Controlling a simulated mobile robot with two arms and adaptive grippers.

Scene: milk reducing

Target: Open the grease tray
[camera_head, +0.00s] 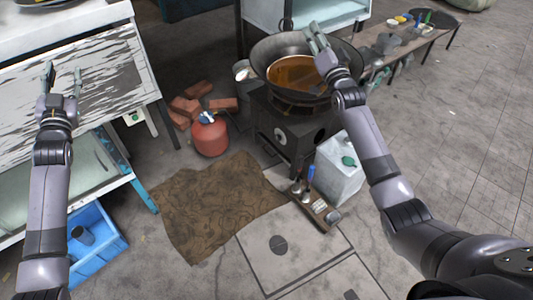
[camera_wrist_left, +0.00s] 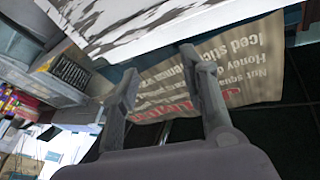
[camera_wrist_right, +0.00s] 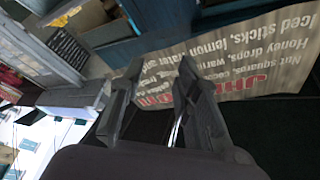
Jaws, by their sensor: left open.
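A black stove (camera_head: 277,129) stands in the middle of the head view, with a round fitting on its front. A wide dark wok (camera_head: 262,55) with brown liquid (camera_head: 295,74) sits on top of it. I cannot make out a separate grease tray or its handle. My left gripper (camera_head: 64,73) is open and empty, in front of the worn white counter at the left; its fingers also show in the left wrist view (camera_wrist_left: 158,61). My right gripper (camera_head: 313,36) overlaps the wok's far right edge in the picture; its fingers stand apart and empty in the right wrist view (camera_wrist_right: 157,68).
A red gas bottle (camera_head: 209,136) and bricks (camera_head: 186,107) lie left of the stove. A white canister (camera_head: 340,168) and a small tool board (camera_head: 318,208) stand to its right and front. A brown mat (camera_head: 205,210) covers the floor. A blue crate (camera_head: 97,257) sits lower left.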

